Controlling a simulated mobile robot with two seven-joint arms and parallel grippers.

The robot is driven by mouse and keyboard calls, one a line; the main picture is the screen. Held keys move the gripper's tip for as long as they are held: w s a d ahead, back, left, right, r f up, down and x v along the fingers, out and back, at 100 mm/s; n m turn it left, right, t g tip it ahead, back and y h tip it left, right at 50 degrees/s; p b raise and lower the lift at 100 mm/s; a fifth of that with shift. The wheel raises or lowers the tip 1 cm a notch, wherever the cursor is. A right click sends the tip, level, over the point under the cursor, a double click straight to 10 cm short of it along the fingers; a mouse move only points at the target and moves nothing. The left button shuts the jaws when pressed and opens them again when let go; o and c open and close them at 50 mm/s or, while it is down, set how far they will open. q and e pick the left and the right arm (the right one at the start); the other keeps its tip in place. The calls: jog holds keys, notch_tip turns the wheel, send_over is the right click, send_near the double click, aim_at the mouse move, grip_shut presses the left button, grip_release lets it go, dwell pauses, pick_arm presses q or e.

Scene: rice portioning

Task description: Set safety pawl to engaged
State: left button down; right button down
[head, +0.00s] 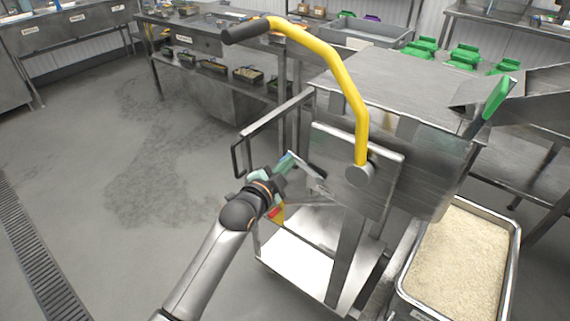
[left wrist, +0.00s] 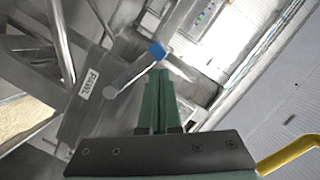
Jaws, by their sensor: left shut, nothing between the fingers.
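The safety pawl is a short metal lever with a blue tip (left wrist: 157,50). It runs from a round pivot (left wrist: 111,91) on a steel plate, beside a white PAWL label (left wrist: 88,84). My left gripper (head: 290,163) is beside the steel plate, left of the yellow lever. In the left wrist view its green fingers (left wrist: 159,80) are shut and empty, with their tips just short of the blue tip. I cannot tell whether they touch it. In the head view the pawl is mostly hidden behind the gripper. My right gripper is not in view.
A yellow bent lever (head: 346,82) with a black grip rises from the steel plate (head: 340,150). A steel frame bar (head: 275,118) juts out left. A pan of rice (head: 517,240) stands at lower right. The floor at left is clear.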

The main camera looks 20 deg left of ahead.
pick_arm(q)
jog(key=shift+w+a+f, duration=0.1)
jog(key=shift+a+f, duration=0.1)
jog(key=shift+a, duration=0.05)
dwell(0.4)
jog(key=shift+a+f+n+p, duration=0.15)
jog(key=shift+f+n+p, duration=0.1)
jog(key=shift+n+p, duration=0.15)
jog(key=shift+w+a+f, duration=0.1)
jog(key=shift+f, duration=0.05)
jog(key=shift+w+a+f+n+g+h, duration=0.15)
jog(key=shift+f+n+g+h, duration=0.15)
jog(key=shift+f+n, duration=0.6)
jog(key=shift+s+a+f+n+g+h, duration=0.15)
jog(key=shift+f+n+h, duration=0.15)
jog(key=shift+f+n, duration=0.65)
jog(key=shift+w+a+f+n+g+h, duration=0.15)
jog(key=shift+f+n+g+h, duration=0.15)
jog(key=shift+f+n, duration=0.6)
jog(key=shift+r+n, duration=0.2)
jog(key=shift+n, duration=0.05)
